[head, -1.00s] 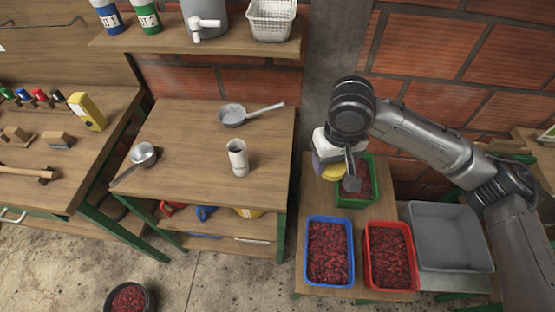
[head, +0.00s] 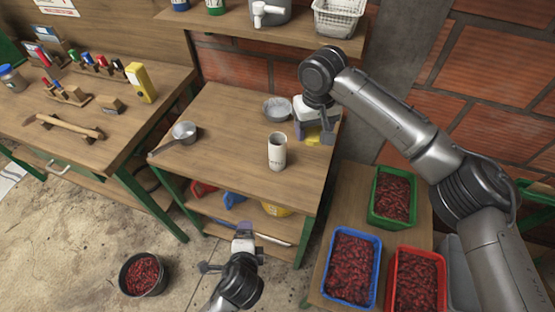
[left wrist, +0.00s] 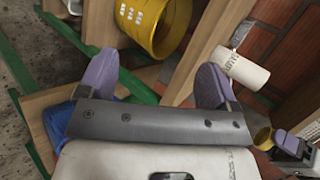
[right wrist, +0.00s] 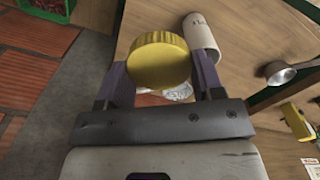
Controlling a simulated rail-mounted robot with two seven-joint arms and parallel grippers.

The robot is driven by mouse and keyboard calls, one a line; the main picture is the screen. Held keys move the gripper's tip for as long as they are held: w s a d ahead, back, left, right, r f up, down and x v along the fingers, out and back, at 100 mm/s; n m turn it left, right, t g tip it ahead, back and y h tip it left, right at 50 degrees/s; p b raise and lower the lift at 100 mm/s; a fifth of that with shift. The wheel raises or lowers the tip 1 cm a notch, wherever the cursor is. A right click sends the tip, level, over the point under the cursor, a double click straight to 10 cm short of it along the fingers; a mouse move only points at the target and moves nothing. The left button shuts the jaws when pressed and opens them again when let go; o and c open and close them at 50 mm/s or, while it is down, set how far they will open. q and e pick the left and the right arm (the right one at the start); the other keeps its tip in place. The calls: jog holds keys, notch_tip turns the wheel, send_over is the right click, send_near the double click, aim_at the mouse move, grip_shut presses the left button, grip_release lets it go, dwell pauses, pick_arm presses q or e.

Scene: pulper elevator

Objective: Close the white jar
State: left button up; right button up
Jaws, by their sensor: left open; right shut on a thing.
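The white jar (head: 277,152) stands upright on the middle table, with no lid on its top. It also shows in the left wrist view (left wrist: 243,67) and in the right wrist view (right wrist: 200,36). My right gripper (head: 316,128) is shut on a round yellow lid (right wrist: 158,62), gripped at its sides. In the head view it is just right of the jar, apart from it. My left gripper (head: 243,232) is open and empty in front of the table, lower than the tabletop. Its two fingers (left wrist: 156,82) show spread in the left wrist view.
A pan (head: 277,109) lies behind the jar and a saucepan (head: 184,132) at the table's left. A yellow bucket (left wrist: 155,22) is on the shelf below. A blue crate (head: 351,268) and a green crate (head: 393,198) of red fruit stand at right. The front tabletop is clear.

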pick_arm(q)
jog(key=w+d+r+m+t+b, duration=0.1)
jog(key=w+d+r+m+t, duration=0.2)
jog(key=w+m, duration=0.35)
jog(key=m+t+h+b, duration=0.15)
jog(key=m+t, duration=0.25)
jog(key=m, duration=0.6)
send_near(277, 163)
jog(key=shift+s+a+f, duration=0.35)
jog(key=shift+a+f, duration=0.2)
jog(key=shift+w+d+r+m+t+h, duration=0.15)
jog(key=shift+w+m+t+h, duration=0.15)
jog(key=shift+m, duration=0.35)
jog(key=shift+w+d+r+m+t+h, duration=0.15)
jog(key=shift+w+m, duration=0.25)
jog(key=shift+m, duration=0.2)
pick_arm(e)
jog(key=w+a+f+n, duration=0.1)
jog(key=w+a+n, duration=0.1)
jog(key=w+a, duration=0.4)
jog(key=shift+a+n, duration=0.4)
jog(key=shift+a, duration=1.05)
pick_arm(q)
jog(key=w, duration=0.8)
jog(key=w+d, duration=0.1)
jog(key=w, duration=0.3)
